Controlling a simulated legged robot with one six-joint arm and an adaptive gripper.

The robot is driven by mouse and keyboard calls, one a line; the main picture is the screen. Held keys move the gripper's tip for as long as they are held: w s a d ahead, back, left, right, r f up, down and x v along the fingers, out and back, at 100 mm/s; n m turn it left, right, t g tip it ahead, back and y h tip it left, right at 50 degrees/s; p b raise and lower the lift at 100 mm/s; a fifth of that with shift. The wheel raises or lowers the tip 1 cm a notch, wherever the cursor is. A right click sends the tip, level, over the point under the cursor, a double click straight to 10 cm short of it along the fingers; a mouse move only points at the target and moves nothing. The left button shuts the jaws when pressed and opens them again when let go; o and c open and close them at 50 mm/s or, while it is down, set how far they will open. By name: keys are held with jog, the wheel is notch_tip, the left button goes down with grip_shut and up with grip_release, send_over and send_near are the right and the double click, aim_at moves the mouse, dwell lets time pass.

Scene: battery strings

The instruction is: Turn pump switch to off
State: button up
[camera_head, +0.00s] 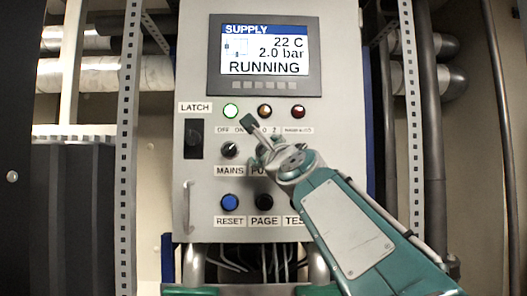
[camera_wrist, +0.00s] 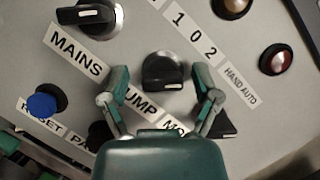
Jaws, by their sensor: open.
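The pump switch (camera_wrist: 163,74) is a black rotary knob on a round base, above the partly covered PUMP label (camera_wrist: 140,103) in the wrist view. A label reading 1 0 2 (camera_wrist: 193,35) is on its far side. My gripper (camera_wrist: 161,76) is open, one finger on each side of the knob, with a visible gap on both sides. How far the fingertips are from the panel is unclear. In the head view, my gripper (camera_head: 262,130) covers most of the pump switch. The knob's exact setting is hard to read.
The MAINS knob (camera_head: 230,150) and blue RESET button (camera_head: 229,202) are left of my arm. The MODE knob (camera_wrist: 224,124) is close to the right finger. The display (camera_head: 264,56) reads RUNNING, 2.0 bar. A handle (camera_head: 188,207) sticks out at left.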

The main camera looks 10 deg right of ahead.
grip_shut()
jog(key=shift+f+n+g, duration=0.1)
jog(key=shift+n+g, duration=0.2)
jog(key=shift+n, duration=0.2)
jog(key=n, duration=0.2)
jog(key=n+g+y, duration=0.1)
jog(key=n, duration=0.1)
jog(key=shift+d+y, duration=0.1)
jog(key=shift+y, duration=0.2)
jog(key=shift+w+f+n+g, duration=0.1)
jog(key=shift+n+g, duration=0.9)
jog(key=shift+n, duration=1.3)
jog(key=shift+f, duration=0.1)
grip_release()
